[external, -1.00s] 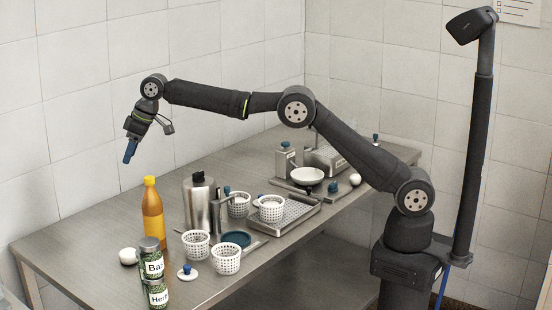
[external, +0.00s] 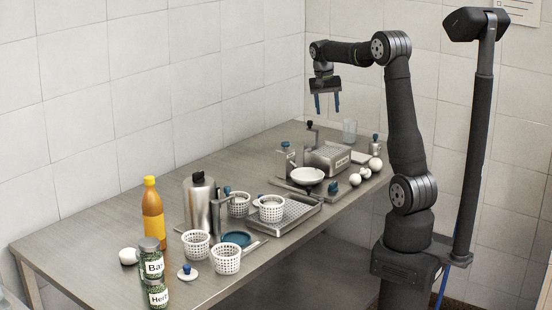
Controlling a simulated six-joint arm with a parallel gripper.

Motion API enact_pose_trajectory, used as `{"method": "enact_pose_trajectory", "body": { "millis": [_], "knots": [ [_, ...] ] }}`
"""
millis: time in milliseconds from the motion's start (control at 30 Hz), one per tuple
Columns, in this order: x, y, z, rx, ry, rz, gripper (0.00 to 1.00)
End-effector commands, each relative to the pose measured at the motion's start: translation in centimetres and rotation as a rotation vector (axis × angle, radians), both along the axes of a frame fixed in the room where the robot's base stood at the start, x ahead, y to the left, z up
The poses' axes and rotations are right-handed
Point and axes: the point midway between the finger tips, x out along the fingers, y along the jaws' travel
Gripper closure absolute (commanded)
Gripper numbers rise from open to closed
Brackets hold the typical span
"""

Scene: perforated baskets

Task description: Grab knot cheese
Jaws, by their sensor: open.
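Several small white rounded pieces that may be the knot cheese show in the external view. A group (external: 355,178) lies at the right edge of the table, and another piece (external: 129,256) lies at the left near the spice jars. They are too small to tell which is knotted. My gripper (external: 327,104) is open and empty, with its blue fingers apart and pointing down. It is in the air over the far right part of the table, above the metal containers and apart from the white pieces.
A steel box (external: 327,158), a white bowl (external: 307,176) and a clear glass (external: 349,131) stand near the right group. Perforated white baskets (external: 226,259), a metal tray (external: 292,217), a steel flask (external: 199,205) and an orange bottle (external: 153,215) crowd the middle and left.

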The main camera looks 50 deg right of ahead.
Motion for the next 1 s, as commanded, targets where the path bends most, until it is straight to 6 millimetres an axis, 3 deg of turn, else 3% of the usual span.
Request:
{"method": "enact_pose_trajectory", "body": {
  "millis": [33, 100, 233, 333, 567, 1000],
  "knots": [
    [-2.9, -1.7, -0.1, -0.002, 0.017, -0.072, 0.48],
    [-6.3, -3.3, -0.3, -0.001, 0.040, -0.158, 0.48],
    [-11.0, -5.0, -0.8, -0.002, 0.073, -0.276, 0.48],
    [-10.5, -4.7, -4.2, 0.000, 0.078, -0.263, 0.48],
    [-10.7, -4.8, -7.6, -0.001, 0.075, -0.261, 0.48],
    [-12.1, -5.4, -16.4, -0.001, 0.074, -0.261, 0.48]
  ]
}}
